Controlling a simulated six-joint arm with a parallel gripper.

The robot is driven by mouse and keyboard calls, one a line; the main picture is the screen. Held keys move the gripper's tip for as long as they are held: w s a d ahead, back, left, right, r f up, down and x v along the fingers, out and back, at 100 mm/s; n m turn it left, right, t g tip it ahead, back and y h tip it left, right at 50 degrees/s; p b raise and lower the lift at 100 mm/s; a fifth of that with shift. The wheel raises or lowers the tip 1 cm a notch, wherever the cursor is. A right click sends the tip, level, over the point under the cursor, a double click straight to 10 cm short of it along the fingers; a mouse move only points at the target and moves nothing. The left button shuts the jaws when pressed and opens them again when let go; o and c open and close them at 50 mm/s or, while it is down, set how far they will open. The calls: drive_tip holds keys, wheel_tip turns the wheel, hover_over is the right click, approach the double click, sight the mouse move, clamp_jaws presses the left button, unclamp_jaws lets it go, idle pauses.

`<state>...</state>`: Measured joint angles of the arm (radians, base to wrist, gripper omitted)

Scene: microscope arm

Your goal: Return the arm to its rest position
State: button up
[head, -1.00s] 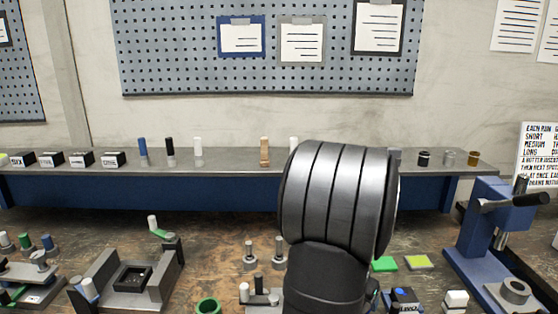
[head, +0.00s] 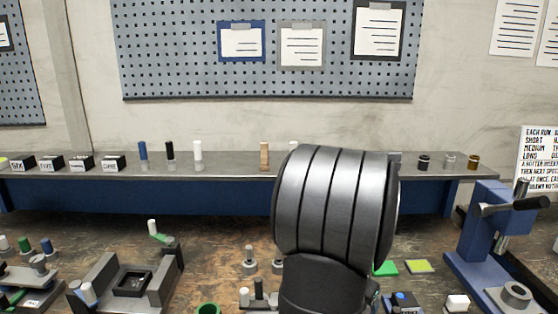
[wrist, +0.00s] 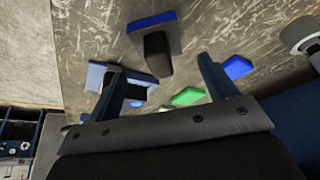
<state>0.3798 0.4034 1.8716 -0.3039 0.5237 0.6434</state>
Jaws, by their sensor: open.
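My arm (head: 335,210) stands right of centre in the head view and hides part of the bench. My gripper is not visible in that view. In the wrist view my gripper (wrist: 160,66) has its two dark blue fingers spread apart, with nothing held between them. Beyond the fingers are a dark block (wrist: 157,54) against a blue plate (wrist: 152,20), a green pad (wrist: 188,96) and a blue pad (wrist: 237,67). Their distance from the fingers cannot be told.
A blue press (head: 490,230) stands at the right. A grey fixture (head: 130,284) and several small parts lie on the bench at the left. A raised shelf (head: 220,160) along the wall holds pegs, labelled blocks and small cups. A green ring (head: 208,309) is at the front.

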drive_tip(key=x, duration=0.5)
drive_tip(key=shift+f, duration=0.1)
drive_tip(key=shift+w+r, duration=0.1)
drive_tip(key=shift+r, duration=0.25)
wheel_tip(320, 180, up, 3)
drive_tip(key=shift+r, duration=0.1)
drive_tip(key=s+d+r, duration=0.7)
drive_tip(key=s, duration=0.3)
drive_tip(key=w+a+f+n, duration=0.1)
drive_tip(key=w+a, duration=0.5)
drive_tip(key=a, duration=0.3)
drive_tip(key=w+a+f+n+y, duration=0.1)
drive_tip(key=w+a+n, duration=0.1)
drive_tip(key=w+a, duration=0.5)
drive_tip(key=w+a+f+n+t, duration=0.1)
drive_tip(key=w+a, duration=0.5)
drive_tip(key=a, duration=0.6)
drive_tip(key=shift+w+a+f+n+y, duration=0.4)
drive_tip(key=shift+n, duration=0.3)
